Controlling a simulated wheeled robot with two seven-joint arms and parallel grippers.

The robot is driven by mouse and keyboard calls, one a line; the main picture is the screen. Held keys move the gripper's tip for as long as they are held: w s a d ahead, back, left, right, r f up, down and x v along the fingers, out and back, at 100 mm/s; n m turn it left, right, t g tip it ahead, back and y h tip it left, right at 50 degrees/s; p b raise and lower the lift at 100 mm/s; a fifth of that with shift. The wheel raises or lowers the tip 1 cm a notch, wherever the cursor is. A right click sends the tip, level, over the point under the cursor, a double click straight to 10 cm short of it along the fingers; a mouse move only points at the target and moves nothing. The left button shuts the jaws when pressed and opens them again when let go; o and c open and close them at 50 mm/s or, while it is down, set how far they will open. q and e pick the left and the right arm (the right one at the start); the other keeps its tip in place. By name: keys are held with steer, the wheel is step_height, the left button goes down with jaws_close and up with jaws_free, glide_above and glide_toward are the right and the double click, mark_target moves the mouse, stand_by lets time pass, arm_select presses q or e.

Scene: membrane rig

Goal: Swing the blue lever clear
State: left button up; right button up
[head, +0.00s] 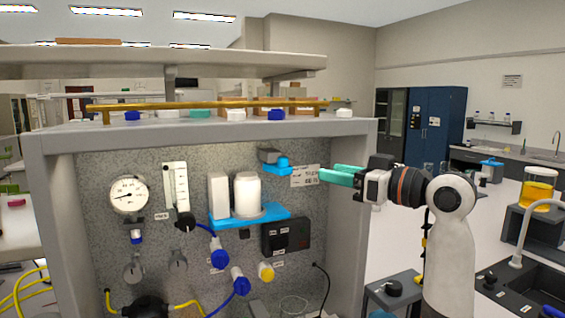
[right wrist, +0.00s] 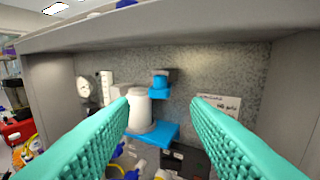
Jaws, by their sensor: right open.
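The blue lever (head: 278,168) sits under a small grey block on the rig's back panel, above and to the right of the white cylinder (head: 247,194). In the right wrist view the blue lever (right wrist: 159,90) shows between my fingers, farther off, near the top of the white cylinder (right wrist: 140,110). My right gripper (head: 336,176) has teal fingers. It is open and empty, to the right of the lever and apart from it. In the right wrist view its ribbed fingertips (right wrist: 160,102) stand wide apart. My left gripper is not in view.
The grey frame has a side post (head: 350,215) and a top shelf edge (head: 220,131) around the panel. A blue bracket (head: 222,221) carries the white cylinder. A black box (head: 286,236), a gauge (head: 129,195) and blue connectors (head: 239,280) are also mounted there.

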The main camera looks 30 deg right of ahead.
mark_target(287, 163)
steer(key=p+x, duration=0.2)
steer(key=x, duration=0.3)
steer(key=p+x, duration=0.2)
steer(key=x, duration=0.3)
steer(key=shift+w+a+r, duration=0.1)
steer(key=shift+w+r, duration=0.1)
steer(key=shift+r, duration=0.05)
steer(key=shift+w+a+f+p, duration=0.1)
steer(key=shift+w+a+p, duration=0.1)
steer(key=shift+w+p, duration=0.3)
